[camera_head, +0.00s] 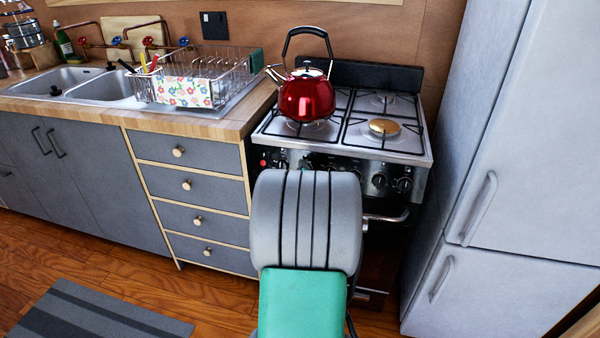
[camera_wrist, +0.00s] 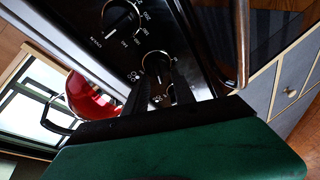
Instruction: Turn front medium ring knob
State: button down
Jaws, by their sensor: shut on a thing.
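In the wrist view my gripper (camera_wrist: 166,72) reaches the stove's black control panel. It is shut on a round black knob (camera_wrist: 156,60) with a pale marked ring; the fingers cover part of it. The small symbols beside it are too small to read surely. A larger dial knob (camera_wrist: 122,18) with numbers and an OFF mark sits above it in the wrist view. In the head view my arm hides the gripper and the middle of the panel. Other knobs show at the panel's right (camera_head: 380,180) and left (camera_head: 282,162).
A red kettle (camera_head: 307,98) stands on the left of the stove top (camera_head: 410,146). The oven handle (camera_head: 386,217) runs below the knobs. A fridge (camera_head: 520,130) stands close on the right, and drawers (camera_head: 190,186) on the left.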

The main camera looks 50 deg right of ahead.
jog(key=c, duration=1)
grip_release()
jog(key=shift+c, duration=0.2)
jog(key=v, duration=0.8)
jog(key=shift+p, duration=0.35)
